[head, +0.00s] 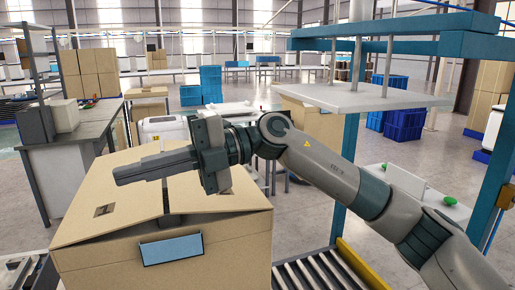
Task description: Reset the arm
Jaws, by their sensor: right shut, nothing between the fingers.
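My right arm reaches in from the lower right, and its gripper (125,174) points left above a large cardboard box (220,250). The fingers are shut with nothing between them. They appear to be just over the box's top flaps; whether they touch is unclear. The box has a blue label (172,249) on its near side, and its top flaps look nearly closed with a gap at the seam. My left gripper is not in view.
A blue-framed press (385,98) with a white plate stands at the right, close to my right arm. A roller conveyor (318,272) runs beside the box. A grey workbench (80,135) stands at the left. Stacked cartons and blue crates (405,123) stand farther back.

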